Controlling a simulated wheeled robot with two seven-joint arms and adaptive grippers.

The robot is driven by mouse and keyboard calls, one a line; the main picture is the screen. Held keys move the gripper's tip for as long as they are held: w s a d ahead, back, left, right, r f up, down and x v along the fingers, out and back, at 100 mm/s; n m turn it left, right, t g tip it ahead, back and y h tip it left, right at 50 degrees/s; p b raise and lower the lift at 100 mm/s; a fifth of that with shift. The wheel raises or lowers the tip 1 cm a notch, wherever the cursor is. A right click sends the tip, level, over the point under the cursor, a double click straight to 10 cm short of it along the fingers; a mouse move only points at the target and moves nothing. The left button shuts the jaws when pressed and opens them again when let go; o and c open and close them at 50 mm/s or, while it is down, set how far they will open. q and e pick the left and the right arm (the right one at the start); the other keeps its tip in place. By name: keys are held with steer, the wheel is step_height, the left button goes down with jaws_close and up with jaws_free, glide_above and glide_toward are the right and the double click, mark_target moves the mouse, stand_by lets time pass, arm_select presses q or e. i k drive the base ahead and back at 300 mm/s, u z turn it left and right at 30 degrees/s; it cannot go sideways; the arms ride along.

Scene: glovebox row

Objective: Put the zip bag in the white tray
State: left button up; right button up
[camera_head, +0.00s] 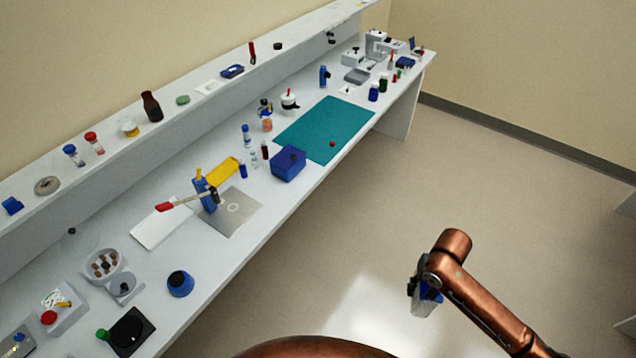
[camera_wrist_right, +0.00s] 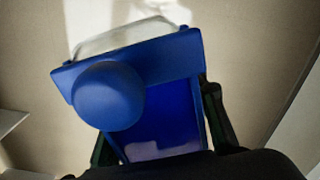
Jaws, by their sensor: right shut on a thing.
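My right gripper (camera_head: 421,284) is over the floor, well to the right of the bench's front edge. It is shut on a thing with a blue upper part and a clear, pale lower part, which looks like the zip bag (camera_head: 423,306). In the right wrist view the bag's blue part (camera_wrist_right: 180,58) with a round blue knob sits between the dark fingers (camera_wrist_right: 160,135), and a whitish translucent part shows beyond it. A flat white rectangle, likely the white tray (camera_head: 155,226), lies on the bench left of a grey metal plate (camera_head: 236,222). My left gripper is not in view.
A raised shelf (camera_head: 110,175) runs behind. The floor between bench and gripper is clear.

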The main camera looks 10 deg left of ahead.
mark_target(164, 224)
steer(key=u, duration=2.8)
